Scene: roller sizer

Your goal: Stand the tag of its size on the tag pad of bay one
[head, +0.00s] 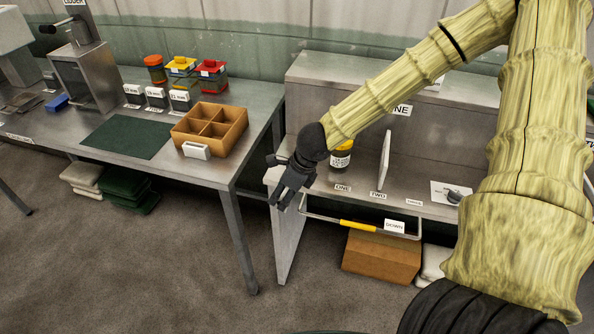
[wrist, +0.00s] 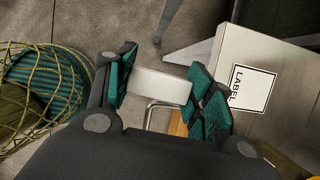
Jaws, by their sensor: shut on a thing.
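My gripper (head: 288,190) hangs at the left front of the grey bay bench, by the label ONE (head: 342,188). In the wrist view its fingers (wrist: 160,86) are shut on a plain whitish plate, likely a tag (wrist: 160,85); no writing shows on this face. The plate is in the air, apart from the bench. A white square pad marked LABEL (wrist: 252,88) lies on the bench, to the right of the fingers in the wrist view.
A thin white upright panel (head: 384,160) stands by label TWO. A bar handle with a yellow grip (head: 357,225) runs along the bench front. The left table (head: 235,110) holds size tags (head: 156,98), lidded jars (head: 182,70), a divided tray (head: 232,116) and a green mat (head: 127,137).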

